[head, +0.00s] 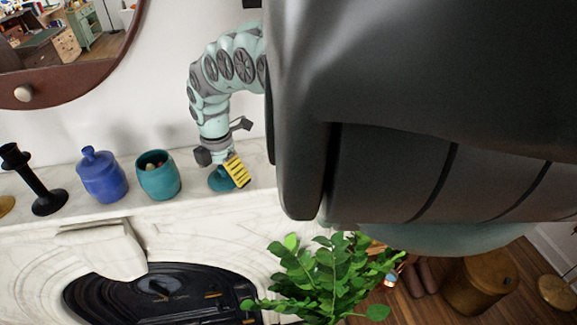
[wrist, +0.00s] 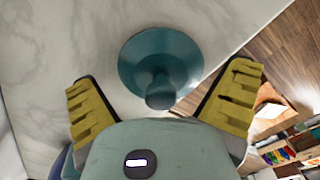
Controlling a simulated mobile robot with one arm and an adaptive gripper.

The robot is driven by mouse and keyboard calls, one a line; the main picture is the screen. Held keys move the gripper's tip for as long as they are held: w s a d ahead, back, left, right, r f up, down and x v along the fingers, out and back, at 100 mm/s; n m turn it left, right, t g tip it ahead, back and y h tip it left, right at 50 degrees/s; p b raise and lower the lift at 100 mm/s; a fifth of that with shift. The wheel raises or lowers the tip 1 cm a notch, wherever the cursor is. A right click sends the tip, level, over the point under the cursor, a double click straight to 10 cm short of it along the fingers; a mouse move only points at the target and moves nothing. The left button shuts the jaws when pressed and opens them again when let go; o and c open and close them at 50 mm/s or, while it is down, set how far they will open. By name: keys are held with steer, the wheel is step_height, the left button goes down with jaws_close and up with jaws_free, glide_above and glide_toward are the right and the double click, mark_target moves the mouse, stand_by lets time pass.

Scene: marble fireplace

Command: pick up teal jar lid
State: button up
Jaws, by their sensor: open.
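The teal jar lid (head: 218,181) lies on the white marble mantel, right of the open teal jar (head: 158,176). In the wrist view the lid (wrist: 160,60) is a round disc with a knob, and the knob points toward my gripper. My gripper (head: 236,170) is at the lid in the head view and partly covers it. In the wrist view my gripper (wrist: 166,103) is open, with one yellow-padded finger on each side of the knob. Neither finger visibly touches the lid.
A blue lidded jar (head: 102,177) and a black candlestick (head: 36,182) stand left of the teal jar on the mantel (head: 125,212). A round mirror (head: 115,62) hangs above. A leafy plant (head: 325,275) stands in front, below the mantel. My arm hides the right side.

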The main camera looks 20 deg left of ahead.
steer(key=shift+f, duration=0.2)
steer(key=c, duration=1.1)
